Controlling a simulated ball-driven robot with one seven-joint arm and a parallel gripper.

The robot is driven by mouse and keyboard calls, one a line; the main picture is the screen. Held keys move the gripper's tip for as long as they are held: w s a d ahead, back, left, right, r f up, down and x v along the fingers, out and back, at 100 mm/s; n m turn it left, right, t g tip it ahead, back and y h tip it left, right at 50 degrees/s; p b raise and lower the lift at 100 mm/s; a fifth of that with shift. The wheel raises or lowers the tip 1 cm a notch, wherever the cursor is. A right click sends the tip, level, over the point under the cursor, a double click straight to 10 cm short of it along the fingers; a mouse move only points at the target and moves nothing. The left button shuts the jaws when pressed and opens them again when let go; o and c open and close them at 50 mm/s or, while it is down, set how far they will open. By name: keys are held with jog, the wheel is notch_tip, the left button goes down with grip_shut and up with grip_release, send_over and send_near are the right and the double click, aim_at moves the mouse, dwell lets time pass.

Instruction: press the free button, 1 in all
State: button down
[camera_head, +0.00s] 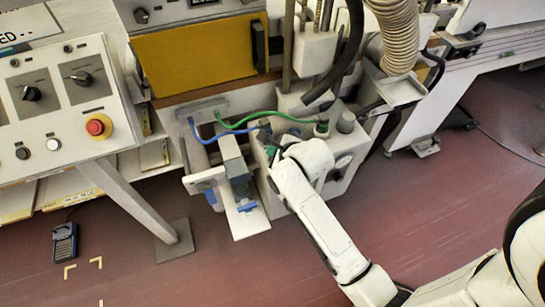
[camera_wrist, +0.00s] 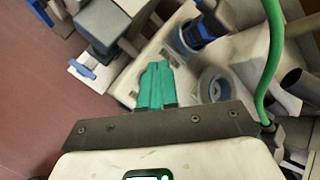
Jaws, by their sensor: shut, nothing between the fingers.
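My gripper (camera_head: 270,152) is at the white pump-like unit (camera_head: 345,150) in the middle of the head view, largely hidden by my white wrist. In the wrist view its green fingers (camera_wrist: 155,85) are together, with nothing between them. They point at a pale surface; whether they touch it I cannot tell. To their right is a grey round collar (camera_wrist: 215,85). Above that is another collar with a blue piece (camera_wrist: 197,33) in it. The control panel at left has a black button (camera_head: 22,153), a white button (camera_head: 53,144) and a red mushroom button (camera_head: 97,126). Which button is free I cannot tell.
A green hose (camera_wrist: 272,60) runs close to my gripper's right side. A blue hose (camera_head: 205,135) crosses left of it. A ribbed duct (camera_head: 398,35) hangs at the upper right. A blue handheld device (camera_head: 65,243) lies on the floor. The red floor (camera_head: 250,275) in front is mostly clear.

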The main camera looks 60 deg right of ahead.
jog(key=shift+f, duration=0.15)
jog(key=shift+f, duration=0.25)
jog(key=shift+f, duration=0.4)
dwell(0.9)
jog(key=shift+r, duration=0.15)
jog(key=shift+r+p, duration=0.65)
jog(key=shift+r, duration=0.05)
notch_tip(320, 180, up, 5)
jog(key=p, duration=0.5)
dwell(0.8)
